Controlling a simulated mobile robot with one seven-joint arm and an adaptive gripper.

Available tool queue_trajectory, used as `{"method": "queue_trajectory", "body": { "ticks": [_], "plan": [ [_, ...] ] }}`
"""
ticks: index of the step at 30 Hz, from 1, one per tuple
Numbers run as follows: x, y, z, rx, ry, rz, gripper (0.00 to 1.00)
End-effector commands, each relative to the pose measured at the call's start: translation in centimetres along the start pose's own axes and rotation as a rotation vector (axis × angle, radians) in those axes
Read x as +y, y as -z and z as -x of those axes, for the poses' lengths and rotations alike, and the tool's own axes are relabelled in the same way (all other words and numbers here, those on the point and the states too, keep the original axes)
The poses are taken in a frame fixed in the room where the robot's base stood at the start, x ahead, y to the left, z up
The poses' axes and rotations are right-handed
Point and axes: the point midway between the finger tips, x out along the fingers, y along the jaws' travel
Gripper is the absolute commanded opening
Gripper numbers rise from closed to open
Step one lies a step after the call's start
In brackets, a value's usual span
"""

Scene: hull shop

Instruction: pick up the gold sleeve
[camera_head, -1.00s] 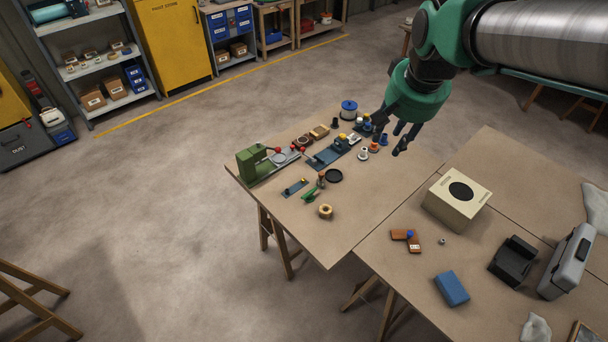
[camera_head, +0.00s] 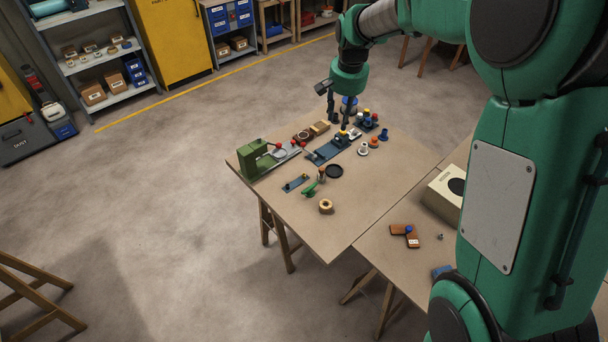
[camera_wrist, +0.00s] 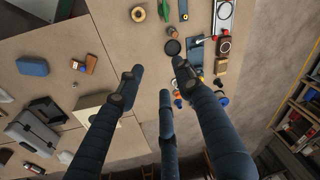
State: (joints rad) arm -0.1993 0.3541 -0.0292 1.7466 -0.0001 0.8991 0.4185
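A gold ring-shaped piece (camera_head: 326,206), which looks like the gold sleeve, lies on the near part of the left table (camera_head: 345,215). It also shows at the top of the wrist view (camera_wrist: 138,14), clear of my fingers. A small yellow-gold part (camera_head: 343,134) sits by a blue fixture (camera_head: 328,150); its shape is too small to tell. My gripper (camera_head: 338,108) is open and empty, above the far end of that table. In the wrist view my gripper's spread fingers (camera_wrist: 158,82) hold nothing.
A green press (camera_head: 252,160) stands at the table's left edge. Small parts, including a black dish (camera_head: 334,171) and an orange ring (camera_head: 374,142), surround the blue fixture. A beige box (camera_head: 445,193) stands on the right table. The table's near right part is clear.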

Motion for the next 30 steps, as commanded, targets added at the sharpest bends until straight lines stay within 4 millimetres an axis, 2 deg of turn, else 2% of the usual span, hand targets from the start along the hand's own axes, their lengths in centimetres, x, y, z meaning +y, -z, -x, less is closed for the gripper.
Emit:
{"method": "queue_trajectory", "body": {
  "ticks": [1,6,16,27,30],
  "plan": [
    [-0.8,0.6,-1.3,-0.010,-0.004,-0.003,0.36],
    [-3.0,2.3,-5.3,-0.036,-0.013,-0.022,0.36],
    [-7.1,4.6,-14.0,-0.084,-0.035,-0.058,0.36],
    [-11.1,5.3,-24.5,-0.134,-0.065,-0.098,0.36],
    [-11.9,5.3,-26.6,-0.142,-0.071,-0.105,0.36]
  ]
}}
